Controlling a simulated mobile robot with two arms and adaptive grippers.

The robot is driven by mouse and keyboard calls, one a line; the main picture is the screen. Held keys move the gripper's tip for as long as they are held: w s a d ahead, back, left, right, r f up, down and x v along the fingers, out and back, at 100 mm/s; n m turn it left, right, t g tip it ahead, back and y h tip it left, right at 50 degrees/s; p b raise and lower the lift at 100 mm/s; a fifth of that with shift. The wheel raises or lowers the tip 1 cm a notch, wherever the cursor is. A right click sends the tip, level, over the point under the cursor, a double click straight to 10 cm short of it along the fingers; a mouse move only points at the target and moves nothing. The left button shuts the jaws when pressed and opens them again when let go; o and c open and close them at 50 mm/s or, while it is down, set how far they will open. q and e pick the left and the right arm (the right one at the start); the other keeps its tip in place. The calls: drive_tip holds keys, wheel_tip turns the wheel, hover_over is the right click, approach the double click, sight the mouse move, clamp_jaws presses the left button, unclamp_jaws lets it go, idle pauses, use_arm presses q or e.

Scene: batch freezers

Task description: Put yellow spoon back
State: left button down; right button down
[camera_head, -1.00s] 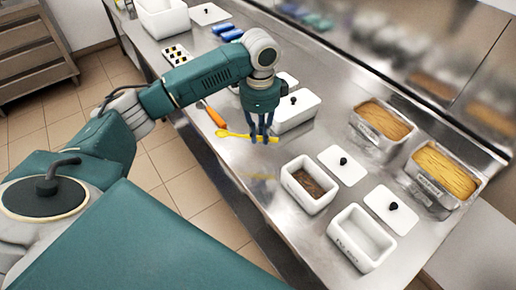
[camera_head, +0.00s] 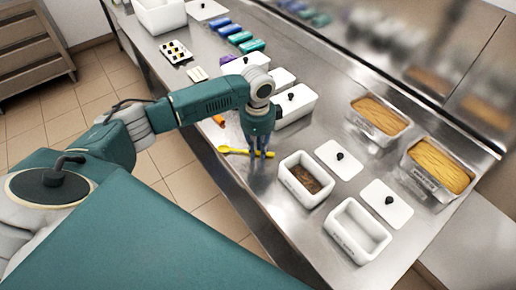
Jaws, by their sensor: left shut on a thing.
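The yellow spoon (camera_head: 234,150) shows at the front part of the steel counter. Its rounded end points left and its other end lies at my left gripper's fingers. My left gripper (camera_head: 258,153) points down and is shut on the spoon. The spoon is low over the counter; I cannot tell whether it touches the surface. My right gripper is not in view.
An open white container with brown contents (camera_head: 288,181) and an empty white one (camera_head: 332,236) stand right of the spoon, with lids (camera_head: 339,160) behind. Metal pans of yellow food (camera_head: 428,180) stand at the back right. An orange-handled tool (camera_head: 218,120) is partly hidden by my arm.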

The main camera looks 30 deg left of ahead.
sight(258, 154)
use_arm(q)
drive_tip(key=c, duration=1.6)
unclamp_jaws()
wheel_tip(258, 154, up, 12)
drive_tip(key=shift+r+b, duration=0.1)
drive_tip(key=shift+b, duration=0.9)
drive_tip(key=shift+s, duration=0.1)
